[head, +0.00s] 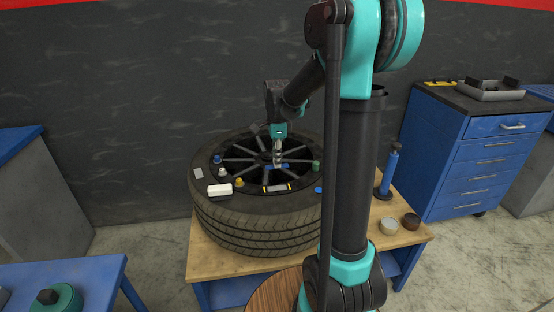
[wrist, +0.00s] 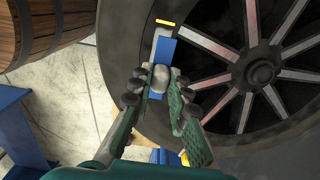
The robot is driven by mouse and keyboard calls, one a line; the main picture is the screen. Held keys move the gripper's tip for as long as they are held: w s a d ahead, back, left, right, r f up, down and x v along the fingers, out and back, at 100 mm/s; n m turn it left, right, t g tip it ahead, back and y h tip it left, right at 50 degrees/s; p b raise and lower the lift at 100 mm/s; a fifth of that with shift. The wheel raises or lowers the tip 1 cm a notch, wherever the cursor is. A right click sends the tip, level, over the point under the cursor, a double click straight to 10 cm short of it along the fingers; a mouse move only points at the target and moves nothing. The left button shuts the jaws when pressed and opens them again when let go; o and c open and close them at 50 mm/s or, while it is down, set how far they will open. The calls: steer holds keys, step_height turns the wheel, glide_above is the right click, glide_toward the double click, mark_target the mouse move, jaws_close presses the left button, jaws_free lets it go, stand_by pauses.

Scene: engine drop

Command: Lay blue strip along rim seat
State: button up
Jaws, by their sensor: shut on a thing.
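The blue strip (wrist: 163,52) shows in the wrist view between and beyond the fingers of my gripper (wrist: 160,84), which is shut on it. Fingertips hide its middle. The strip lines up over a grey plate with a yellow end mark (wrist: 167,22) on the tyre's sidewall. In the head view that grey plate (head: 277,188) has yellow marks at both ends and lies on the near side of the rim.
The tyre (head: 255,235) lies flat on a wooden bench (head: 203,262). On its sidewall are a white block (head: 219,190), a yellow piece (head: 239,182), a green piece (head: 315,166) and a blue disc (head: 318,189). A blue upright tool (head: 389,170) and two round cups stand at right.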

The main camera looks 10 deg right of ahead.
steer(key=shift+f, duration=0.15)
steer(key=shift+f, duration=4.25)
steer(key=shift+f, duration=0.35)
steer(key=o, duration=0.9)
steer(key=shift+r, duration=0.1)
step_height(320, 180, up, 12)
steer(key=shift+f, duration=0.1)
